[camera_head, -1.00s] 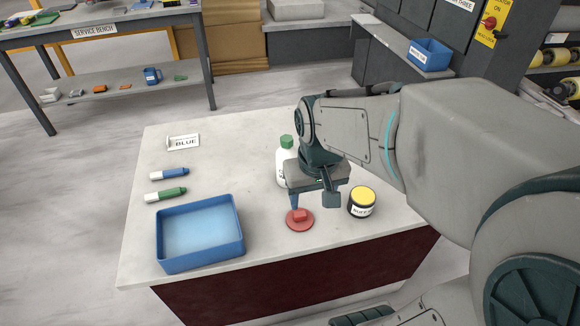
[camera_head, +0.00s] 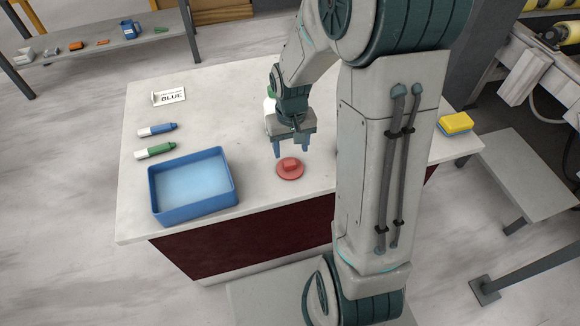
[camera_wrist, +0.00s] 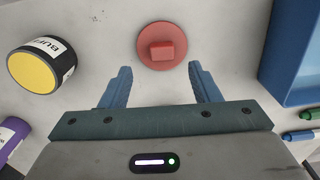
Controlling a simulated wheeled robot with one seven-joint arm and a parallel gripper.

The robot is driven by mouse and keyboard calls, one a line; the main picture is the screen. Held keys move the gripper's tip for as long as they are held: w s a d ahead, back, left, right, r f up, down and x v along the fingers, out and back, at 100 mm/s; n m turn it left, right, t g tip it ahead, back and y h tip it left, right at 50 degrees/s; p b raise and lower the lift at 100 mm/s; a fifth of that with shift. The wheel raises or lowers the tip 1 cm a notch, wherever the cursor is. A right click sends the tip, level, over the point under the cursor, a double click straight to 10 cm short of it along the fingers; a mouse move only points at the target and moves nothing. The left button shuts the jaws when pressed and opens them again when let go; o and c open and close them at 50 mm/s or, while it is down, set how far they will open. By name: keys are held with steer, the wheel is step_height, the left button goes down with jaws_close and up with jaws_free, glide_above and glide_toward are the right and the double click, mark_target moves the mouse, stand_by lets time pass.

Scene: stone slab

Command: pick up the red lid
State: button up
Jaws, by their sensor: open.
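The red lid (camera_head: 290,168) is a round disc with a raised block-shaped handle, lying flat on the pale stone slab (camera_head: 240,95) near its front edge. It also shows in the wrist view (camera_wrist: 162,47), just beyond the fingertips and roughly centred between them. My gripper (camera_head: 291,150) is open and empty, with its two blue fingers pointing down above and just behind the lid. In the wrist view my gripper (camera_wrist: 160,70) has its fingers apart, with the lid's handle between their lines. The fingers do not touch the lid.
A blue tray (camera_head: 193,212) stands left of the lid. Blue (camera_head: 157,130) and green (camera_head: 155,150) markers and a BLUE sign (camera_head: 169,96) lie behind it. A yellow-topped jar (camera_wrist: 40,65) and a purple item (camera_wrist: 10,135) show at left in the wrist view.

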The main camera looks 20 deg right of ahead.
mark_target(290, 163)
steer(key=shift+a+f, duration=0.1)
steer(key=shift+f, duration=2.95)
steer(key=c, duration=1.1)
